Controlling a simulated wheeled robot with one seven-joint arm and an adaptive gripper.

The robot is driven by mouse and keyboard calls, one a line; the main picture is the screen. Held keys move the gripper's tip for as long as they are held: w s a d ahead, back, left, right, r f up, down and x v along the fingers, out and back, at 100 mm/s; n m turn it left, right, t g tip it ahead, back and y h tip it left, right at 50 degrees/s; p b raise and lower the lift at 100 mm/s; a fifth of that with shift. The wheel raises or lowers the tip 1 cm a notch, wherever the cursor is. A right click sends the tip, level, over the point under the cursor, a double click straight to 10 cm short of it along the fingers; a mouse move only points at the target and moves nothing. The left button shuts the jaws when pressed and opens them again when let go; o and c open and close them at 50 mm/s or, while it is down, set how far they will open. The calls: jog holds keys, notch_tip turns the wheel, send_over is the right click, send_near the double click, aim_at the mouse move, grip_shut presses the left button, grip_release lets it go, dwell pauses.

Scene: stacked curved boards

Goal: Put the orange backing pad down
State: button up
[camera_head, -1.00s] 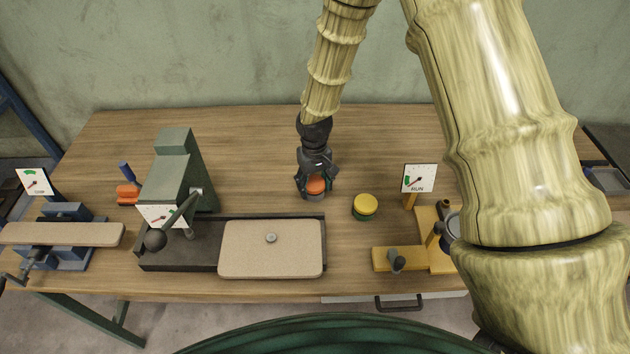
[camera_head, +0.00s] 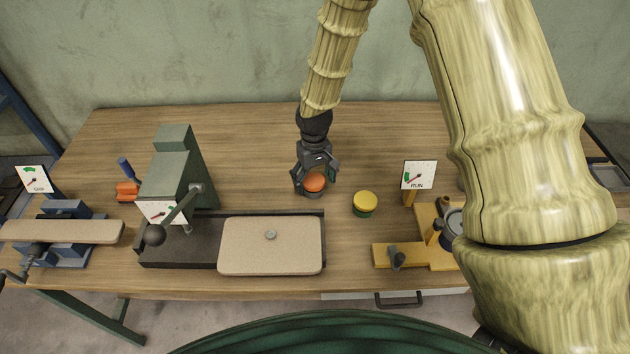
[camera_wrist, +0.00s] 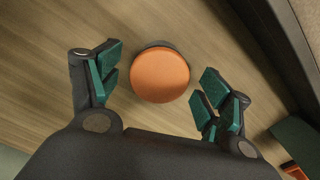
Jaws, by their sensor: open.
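The orange backing pad (camera_head: 315,184) is a round disc with a grey lower part, standing on the wooden bench top. In the wrist view the pad (camera_wrist: 160,75) shows as a flat orange circle with a dark grey edge behind it. My gripper (camera_head: 316,180) is just above and around the pad. In the wrist view its green-padded fingers (camera_wrist: 157,82) are spread, with a clear gap on both sides of the pad. The pad's underside is hidden.
A yellow-and-green pad (camera_head: 365,203) stands to the right. A green lever press (camera_head: 172,185) and a tray with a beige board (camera_head: 270,250) are left and front. A yellow fixture (camera_head: 418,252) with a gauge (camera_head: 419,174) is at right. Bench behind my gripper is clear.

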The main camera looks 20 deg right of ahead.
aim_at(315, 181)
notch_tip(315, 181, up, 11)
jog(key=b, duration=0.3)
jog(key=shift+b, duration=0.4)
jog(key=shift+s+d, duration=0.1)
dwell(0.4)
